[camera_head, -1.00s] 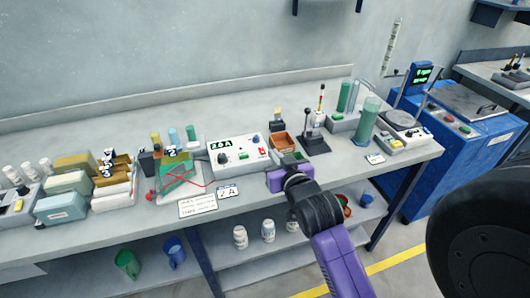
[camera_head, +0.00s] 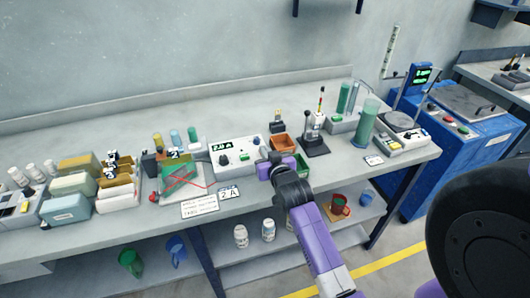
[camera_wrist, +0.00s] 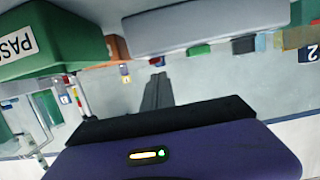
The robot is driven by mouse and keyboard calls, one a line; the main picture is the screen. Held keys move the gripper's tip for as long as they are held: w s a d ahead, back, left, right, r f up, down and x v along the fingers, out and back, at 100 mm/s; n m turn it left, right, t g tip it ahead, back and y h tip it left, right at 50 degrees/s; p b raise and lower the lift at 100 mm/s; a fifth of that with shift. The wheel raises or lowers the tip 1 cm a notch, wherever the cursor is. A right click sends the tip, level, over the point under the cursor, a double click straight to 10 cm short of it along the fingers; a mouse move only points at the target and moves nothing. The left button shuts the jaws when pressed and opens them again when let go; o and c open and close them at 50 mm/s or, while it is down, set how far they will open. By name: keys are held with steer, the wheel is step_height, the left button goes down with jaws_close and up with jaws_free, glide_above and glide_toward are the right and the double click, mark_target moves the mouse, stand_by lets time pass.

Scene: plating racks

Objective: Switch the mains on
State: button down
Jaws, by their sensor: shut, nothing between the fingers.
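The white power supply unit (camera_head: 238,165) stands on the bench with a lit green display (camera_head: 222,146) that seems to read 2.0 A. A black knob (camera_head: 224,160) shows on its front. My gripper (camera_head: 268,158) is shut and empty at the unit's right end, covering the area where a red switch showed earlier, so the switch is hidden. I cannot tell whether the gripper touches the unit. In the wrist view my shut dark fingers (camera_wrist: 157,92) point toward a pale grey casing, probably the unit (camera_wrist: 205,25).
A green bin labelled PASS (camera_wrist: 40,40) is close beside my gripper, with an orange-brown bin (camera_head: 282,144) behind it. A black lever stand (camera_head: 314,145) is to the right. A tangle of red wire on a green board (camera_head: 180,178) and a 2 A card (camera_head: 229,193) lie left.

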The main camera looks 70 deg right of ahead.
steer(key=shift+f, duration=0.45)
